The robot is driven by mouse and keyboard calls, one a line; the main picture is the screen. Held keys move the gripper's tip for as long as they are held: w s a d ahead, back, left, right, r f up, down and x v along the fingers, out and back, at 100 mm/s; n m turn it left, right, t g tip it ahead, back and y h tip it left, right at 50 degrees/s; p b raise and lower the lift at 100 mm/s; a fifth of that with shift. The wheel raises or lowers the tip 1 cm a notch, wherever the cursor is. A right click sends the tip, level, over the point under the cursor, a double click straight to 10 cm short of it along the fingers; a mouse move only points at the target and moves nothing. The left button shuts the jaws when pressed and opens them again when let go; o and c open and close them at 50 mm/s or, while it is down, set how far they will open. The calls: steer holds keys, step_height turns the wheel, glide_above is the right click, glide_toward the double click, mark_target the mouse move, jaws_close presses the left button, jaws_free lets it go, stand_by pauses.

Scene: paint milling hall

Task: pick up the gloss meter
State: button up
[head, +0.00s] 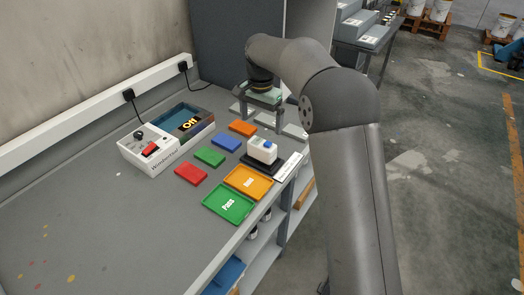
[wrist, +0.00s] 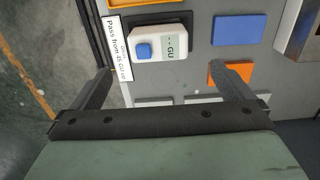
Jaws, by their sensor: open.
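The gloss meter (head: 262,150) is a small white box with a blue button and a small display. It sits on a black pad (head: 254,166) near the front edge of the bench. In the wrist view the gloss meter (wrist: 160,44) lies ahead of the fingertips, its display reading "-- GU". My gripper (head: 258,117) is open and empty above the bench, behind the meter. In the wrist view my gripper's (wrist: 168,75) two fingers are spread wide, with bare bench and pale plates between them.
Red (head: 191,173), green (head: 210,156), blue (head: 227,144) and orange (head: 242,128) panels lie left of the meter. A green "Pass" tray (head: 207,204) and an orange tray (head: 263,179) lie in front. A white label strip (head: 288,166) borders the pad. A switch box (head: 137,153) stands at left.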

mark_target(262, 143)
step_height(262, 143, down, 12)
steer(key=p, duration=0.2)
steer(key=shift+d+f+p, duration=0.1)
steer(key=shift+d+p, duration=0.05)
steer(key=shift+p, duration=0.25)
steer(key=c, duration=1.1)
